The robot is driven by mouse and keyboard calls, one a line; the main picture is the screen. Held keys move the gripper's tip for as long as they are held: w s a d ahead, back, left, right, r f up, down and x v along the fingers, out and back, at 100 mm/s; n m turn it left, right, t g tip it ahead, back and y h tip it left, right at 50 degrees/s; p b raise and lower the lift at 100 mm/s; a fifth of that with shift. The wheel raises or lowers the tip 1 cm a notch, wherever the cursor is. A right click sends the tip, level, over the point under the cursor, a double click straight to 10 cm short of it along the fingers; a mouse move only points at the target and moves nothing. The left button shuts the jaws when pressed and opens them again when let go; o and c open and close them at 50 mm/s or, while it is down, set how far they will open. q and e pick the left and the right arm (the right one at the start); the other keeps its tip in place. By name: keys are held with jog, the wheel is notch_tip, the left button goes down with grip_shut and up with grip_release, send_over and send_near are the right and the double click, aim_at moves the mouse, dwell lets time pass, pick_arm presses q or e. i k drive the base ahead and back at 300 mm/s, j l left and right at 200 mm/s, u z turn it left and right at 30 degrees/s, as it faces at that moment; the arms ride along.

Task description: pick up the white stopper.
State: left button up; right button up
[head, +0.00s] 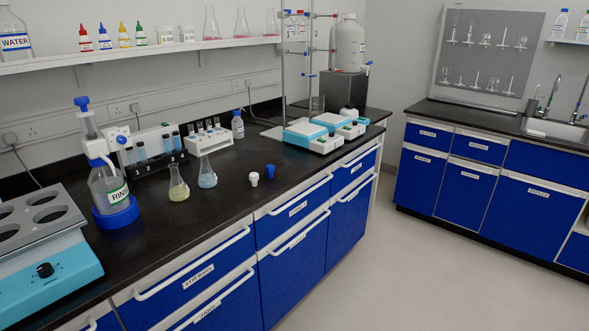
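The white stopper (254,179) stands on the black countertop (225,205), toward the bench's front edge. A blue stopper (269,171) stands just to its right, with a small gap between them. Neither of my grippers shows in the head view, and nothing touches the white stopper.
Left of the stoppers stand a flask of yellowish liquid (178,188) and a flask of blue liquid (207,177). Further left are a dispenser bottle (108,190) and a turquoise heating unit (45,270). Turquoise balances (305,132) stand behind right. Counter around the stoppers is clear.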

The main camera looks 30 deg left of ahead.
aim_at(253, 177)
jog(key=i+l, duration=0.1)
jog(key=i, duration=0.45)
jog(key=i+l, duration=0.1)
jog(key=i, duration=0.45)
jog(key=i+l+u, duration=0.1)
jog(key=i+u, duration=0.2)
jog(key=u, duration=0.2)
jog(key=i+l+u, duration=0.25)
jog(key=u, duration=0.2)
jog(key=i+l+u, duration=0.15)
jog(key=u, duration=0.3)
jog(key=i+l+u, duration=0.2)
jog(key=u, duration=0.3)
jog(key=i+l+u, duration=0.1)
jog(key=l+u, duration=0.15)
jog(key=u, duration=0.2)
jog(key=l+u, duration=0.3)
jog(key=u, duration=0.2)
jog(key=i+l+u, duration=0.1)
jog(key=l+u, duration=0.5)
jog(key=u, duration=0.35)
